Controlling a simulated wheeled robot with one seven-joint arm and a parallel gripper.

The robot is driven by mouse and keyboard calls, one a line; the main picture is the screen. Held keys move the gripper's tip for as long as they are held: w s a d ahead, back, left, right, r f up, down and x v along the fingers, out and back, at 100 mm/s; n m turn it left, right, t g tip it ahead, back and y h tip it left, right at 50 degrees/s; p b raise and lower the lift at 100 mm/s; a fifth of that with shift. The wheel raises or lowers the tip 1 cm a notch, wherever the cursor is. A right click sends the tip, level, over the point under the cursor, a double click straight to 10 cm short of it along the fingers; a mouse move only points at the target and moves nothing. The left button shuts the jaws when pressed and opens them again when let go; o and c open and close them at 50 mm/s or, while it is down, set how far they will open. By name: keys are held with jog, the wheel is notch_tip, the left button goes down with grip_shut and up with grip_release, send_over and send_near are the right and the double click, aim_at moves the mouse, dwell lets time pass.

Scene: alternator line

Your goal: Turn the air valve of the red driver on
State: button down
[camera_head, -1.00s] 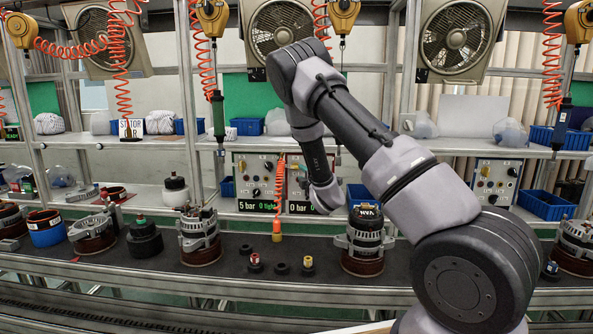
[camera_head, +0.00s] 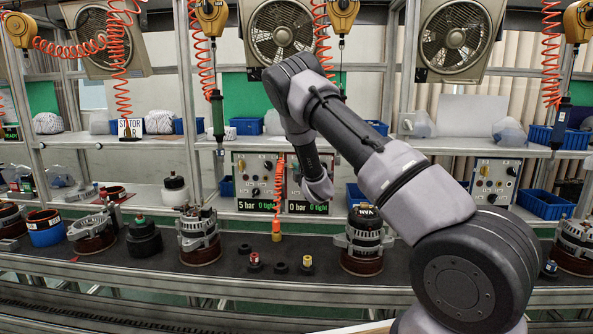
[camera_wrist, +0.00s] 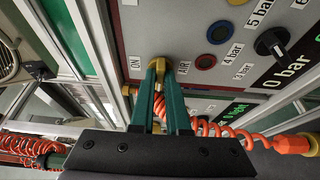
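The brass-yellow air valve (camera_wrist: 169,78) sits on a grey control panel (camera_wrist: 205,22), between the labels ON and AIR in the wrist view. My gripper (camera_wrist: 159,66) has its two green fingers reaching up to the valve. The fingertips are close together, one on each side of the valve's handle, and seem closed on it. They hide much of the handle, so its exact angle is unclear. The panel's display (camera_wrist: 285,72) reads 0 bar. In the head view my arm covers part of this panel, and the gripper is hidden there.
An orange coiled hose (camera_wrist: 232,132) runs behind and beside my fingers. Pressure buttons and a black knob (camera_wrist: 271,42) are right of the valve. A neighbouring panel (camera_head: 254,168) reads 5 bar. Alternators (camera_head: 363,240) and small sockets (camera_head: 254,262) stand on the bench below.

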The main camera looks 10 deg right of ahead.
dwell(0.3)
jog(key=shift+w+a+f+m+t+h, duration=0.15)
jog(key=shift+m+t+h, duration=0.85)
jog(key=shift+m, duration=2.7)
jog(key=shift+s+a+f+m+t+h, duration=0.1)
jog(key=shift+f+m+t+h, duration=0.15)
jog(key=shift+m+h, duration=2.45)
jog(key=shift+w+a+f+m+t+h, duration=0.25)
jog(key=shift+m+t, duration=0.4)
jog(key=shift+m, duration=4.05)
jog(key=shift+s+r+m, duration=0.1)
jog(key=shift+s+m, duration=0.1)
jog(key=shift+m, duration=0.1)
jog(key=c, duration=0.9)
grip_release()
